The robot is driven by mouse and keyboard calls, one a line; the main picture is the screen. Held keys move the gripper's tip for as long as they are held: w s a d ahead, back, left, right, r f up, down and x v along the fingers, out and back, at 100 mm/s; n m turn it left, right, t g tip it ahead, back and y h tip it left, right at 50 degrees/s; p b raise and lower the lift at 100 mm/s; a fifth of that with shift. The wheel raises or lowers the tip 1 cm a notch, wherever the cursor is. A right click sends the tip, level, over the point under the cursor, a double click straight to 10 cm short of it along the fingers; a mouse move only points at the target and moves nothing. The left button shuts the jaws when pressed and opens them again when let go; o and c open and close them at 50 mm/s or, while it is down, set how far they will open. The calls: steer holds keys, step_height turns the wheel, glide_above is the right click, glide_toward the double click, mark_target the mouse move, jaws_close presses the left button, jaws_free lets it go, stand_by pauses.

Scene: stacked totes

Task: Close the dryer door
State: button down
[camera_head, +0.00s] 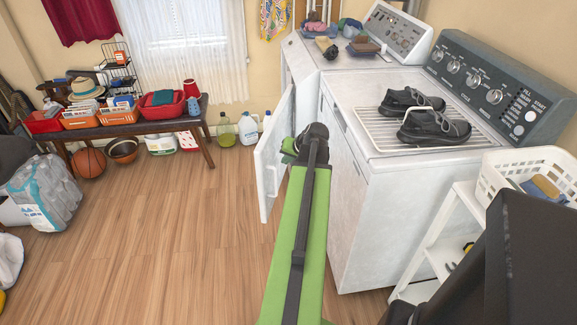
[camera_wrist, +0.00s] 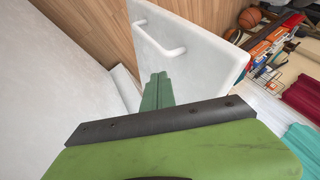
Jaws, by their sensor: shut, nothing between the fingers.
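The white dryer door (camera_head: 271,160) stands swung open from the white machine at the back (camera_head: 301,62), sticking out over the floor. In the wrist view the door (camera_wrist: 205,35) is a pale panel with a white bar handle on its face. My gripper (camera_head: 289,148) is at the door's right side in the head view, partly hidden by my arm. In the wrist view my gripper's green fingers (camera_wrist: 157,92) are together and empty, overlapping the door's lower left edge. I cannot tell whether they touch it.
A nearer white machine (camera_head: 390,200) stands close right of my arm, with black shoes (camera_head: 433,127) on its rack. A white cart with a basket (camera_head: 530,165) is at right. Bottles (camera_head: 226,130) stand by the wall behind the door.

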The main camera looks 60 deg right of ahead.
steer(key=w+f+b, duration=0.1)
steer(key=w+f, duration=0.2)
steer(key=w, duration=0.3)
steer(key=shift+b, duration=0.4)
steer(key=shift+f, duration=0.1)
